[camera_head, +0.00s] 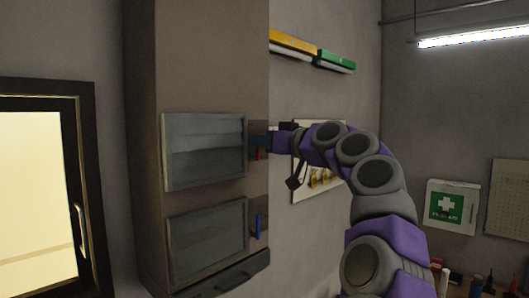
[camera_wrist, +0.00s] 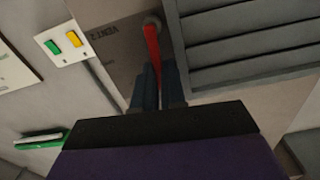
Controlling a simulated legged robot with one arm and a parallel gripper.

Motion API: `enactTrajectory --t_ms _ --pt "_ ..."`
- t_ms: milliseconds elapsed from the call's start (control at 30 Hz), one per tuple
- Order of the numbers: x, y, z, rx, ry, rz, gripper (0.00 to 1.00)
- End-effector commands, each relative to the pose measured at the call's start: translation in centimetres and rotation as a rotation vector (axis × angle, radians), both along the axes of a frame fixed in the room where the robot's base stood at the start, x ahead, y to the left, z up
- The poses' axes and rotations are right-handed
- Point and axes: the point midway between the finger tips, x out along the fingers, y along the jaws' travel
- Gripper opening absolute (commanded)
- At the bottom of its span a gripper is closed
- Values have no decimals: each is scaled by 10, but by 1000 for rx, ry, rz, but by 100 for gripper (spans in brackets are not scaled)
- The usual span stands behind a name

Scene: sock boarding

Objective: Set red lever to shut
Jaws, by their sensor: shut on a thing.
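The red lever (camera_wrist: 152,44) shows in the wrist view, running from a round grey pivot down between my fingers. My gripper (camera_wrist: 158,85) is shut on the lever's lower end. In the head view my gripper (camera_head: 264,141) reaches the cabinet's side strip beside the upper louvred vent (camera_head: 204,150), and a small bit of the red lever (camera_head: 257,155) shows just below it. The wrist view also shows the vent's slats (camera_wrist: 250,45) to the right of the lever. The plate behind the lever bears the lettering "VENT 2". The lever's gripped end is hidden by my fingers.
A blue lever (camera_head: 258,225) hangs beside the lower vent (camera_head: 208,240). A plate with a green and a yellow switch (camera_wrist: 63,43) is left of the lever in the wrist view. A yellow and green shelf (camera_head: 312,50) is on the wall above my arm.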

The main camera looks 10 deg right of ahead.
Motion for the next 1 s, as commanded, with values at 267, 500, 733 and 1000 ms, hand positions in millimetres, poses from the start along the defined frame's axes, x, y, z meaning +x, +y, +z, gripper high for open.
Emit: enactTrajectory --t_ms 267,500,733,1000 --pt "-1 3 -3 -73 -47 0 0" --pt "-2 4 -1 -86 -57 0 0" --pt "-2 4 -1 -86 -57 0 0" --pt "-3 4 0 -85 -59 0 35"
